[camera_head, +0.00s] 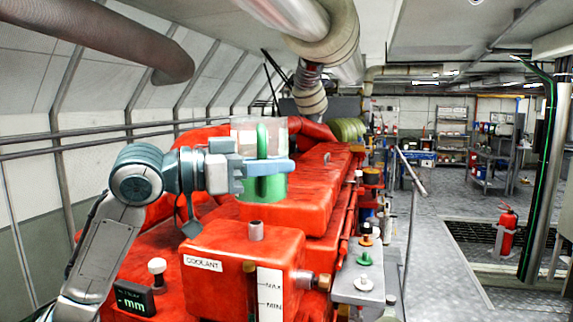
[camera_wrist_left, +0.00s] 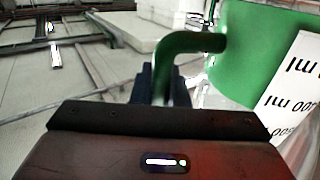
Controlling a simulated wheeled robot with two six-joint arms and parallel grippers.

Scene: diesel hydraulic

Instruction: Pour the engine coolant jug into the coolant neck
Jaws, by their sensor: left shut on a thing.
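The coolant jug (camera_head: 272,188) is clear with green liquid in its lower part and a green handle. It looks about upright above the red engine. My left gripper (camera_head: 284,166) is shut on the handle. The left wrist view shows the green handle (camera_wrist_left: 190,42) between the fingers (camera_wrist_left: 160,85), with the green jug body (camera_wrist_left: 258,50) and a white ml scale beside it. The coolant neck (camera_head: 256,231) is a short grey tube on top of the red coolant tank (camera_head: 225,246). In the head view the jug appears above and slightly right of the neck, apart from it. My right gripper is not in view.
The tank's front has a COOLANT label (camera_head: 202,263) and a MAX/MIN gauge (camera_head: 270,292). A display (camera_head: 135,300) and a white-topped knob (camera_head: 157,267) stand to its left. A grey block (camera_head: 358,287) with a green cap (camera_head: 363,259) is at right. A fire extinguisher (camera_head: 506,232) stands farther right.

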